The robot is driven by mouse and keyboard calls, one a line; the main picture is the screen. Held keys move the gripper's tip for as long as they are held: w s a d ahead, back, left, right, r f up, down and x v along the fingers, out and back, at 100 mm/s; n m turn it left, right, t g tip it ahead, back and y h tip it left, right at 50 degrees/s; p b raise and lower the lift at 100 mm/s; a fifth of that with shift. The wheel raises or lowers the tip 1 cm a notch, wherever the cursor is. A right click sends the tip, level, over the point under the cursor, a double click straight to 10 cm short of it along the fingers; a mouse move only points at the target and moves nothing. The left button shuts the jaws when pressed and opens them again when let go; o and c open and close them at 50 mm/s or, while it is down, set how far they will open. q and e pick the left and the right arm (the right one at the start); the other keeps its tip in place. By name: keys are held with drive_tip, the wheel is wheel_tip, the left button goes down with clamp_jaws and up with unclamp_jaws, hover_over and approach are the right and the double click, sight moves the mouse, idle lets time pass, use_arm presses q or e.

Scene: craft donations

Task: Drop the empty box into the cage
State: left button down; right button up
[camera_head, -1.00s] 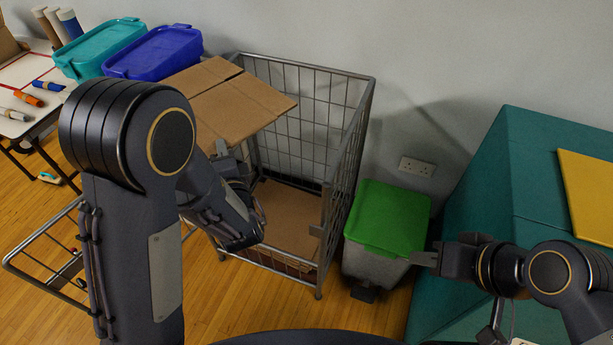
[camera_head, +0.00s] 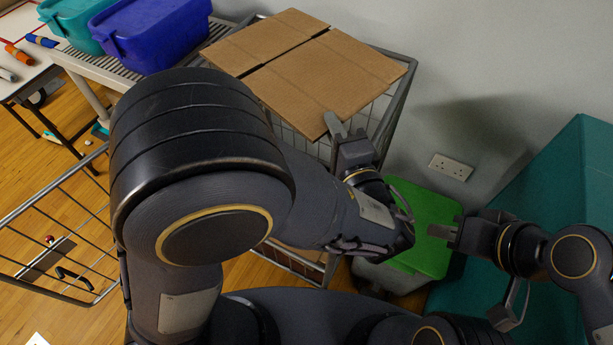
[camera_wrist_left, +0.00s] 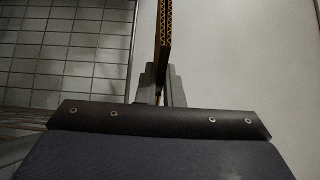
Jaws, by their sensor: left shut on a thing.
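The empty box (camera_head: 325,75) is a flattened sheet of brown cardboard with fold lines. My left gripper (camera_head: 343,128) is shut on its near edge and holds it over the top of the wire cage (camera_head: 398,100). In the left wrist view the box's corrugated edge (camera_wrist_left: 164,40) stands between the fingers of the left gripper (camera_wrist_left: 161,85). The cage's floor is mostly hidden behind the box and my left arm. My right gripper (camera_head: 443,232) is at the right, in front of the green-lidded bin; whether its jaws are open is unclear.
The green-lidded bin (camera_head: 425,210) stands right of the cage. A teal padded block (camera_head: 545,215) fills the right side. Blue (camera_head: 150,35) and teal (camera_head: 70,20) tubs stand at upper left. The cage's lowered wire gate (camera_head: 45,225) extends at left.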

use_arm(q)
wheel_tip(320, 180, down, 2)
drive_tip(key=shift+f+b, duration=0.2)
drive_tip(key=shift+b, duration=0.25)
drive_tip(key=c, duration=1.5)
unclamp_jaws()
drive_tip(key=shift+s, duration=0.15)
drive_tip(key=v, duration=0.7)
drive_tip(key=shift+s+d+b, duration=0.15)
drive_tip(key=shift+s+b, duration=0.15)
drive_tip(key=shift+b, duration=0.1)
